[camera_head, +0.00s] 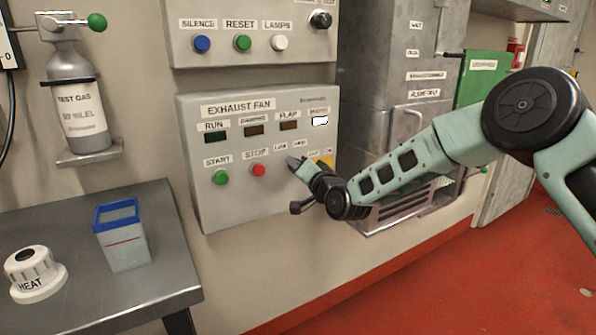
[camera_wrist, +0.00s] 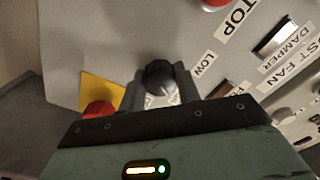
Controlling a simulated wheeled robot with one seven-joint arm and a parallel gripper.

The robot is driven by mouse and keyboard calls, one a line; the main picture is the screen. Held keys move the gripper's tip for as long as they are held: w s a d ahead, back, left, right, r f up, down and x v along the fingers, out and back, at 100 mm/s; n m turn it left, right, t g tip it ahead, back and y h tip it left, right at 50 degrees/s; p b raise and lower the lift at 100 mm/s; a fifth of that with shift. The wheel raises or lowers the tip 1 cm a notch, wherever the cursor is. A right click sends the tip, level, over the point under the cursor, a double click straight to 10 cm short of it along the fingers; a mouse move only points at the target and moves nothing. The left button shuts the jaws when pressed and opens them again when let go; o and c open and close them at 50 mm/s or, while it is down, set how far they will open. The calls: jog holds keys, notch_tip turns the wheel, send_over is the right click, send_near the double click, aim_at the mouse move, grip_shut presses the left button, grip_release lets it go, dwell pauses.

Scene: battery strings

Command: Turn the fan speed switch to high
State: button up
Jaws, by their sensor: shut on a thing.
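The exhaust fan panel (camera_head: 258,190) is a grey box on the wall with a row of indicators and controls below. My gripper (camera_head: 297,164) is at its lower right, over the switch, which it hides in the head view. In the wrist view the fan speed switch is a black round knob (camera_wrist: 159,76), and my gripper (camera_wrist: 159,84) is shut on it, one finger on each side. The LOW label (camera_wrist: 204,64) shows to the right of the knob. A white label between the fingers is partly hidden and unreadable. I cannot tell which way the knob points.
Beside the knob is a yellow plate (camera_wrist: 92,92) with a red button (camera_wrist: 98,113). The green START (camera_head: 221,177) and red STOP (camera_head: 258,170) buttons are left of my gripper. A metal table (camera_head: 170,268) stands at lower left; red floor lies open at right.

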dwell(0.4)
jog(key=o, duration=1)
jog(key=shift+c, duration=0.2)
jog(key=v, duration=1.7)
jog(key=shift+d, duration=0.2)
jog(key=shift+s, duration=0.15)
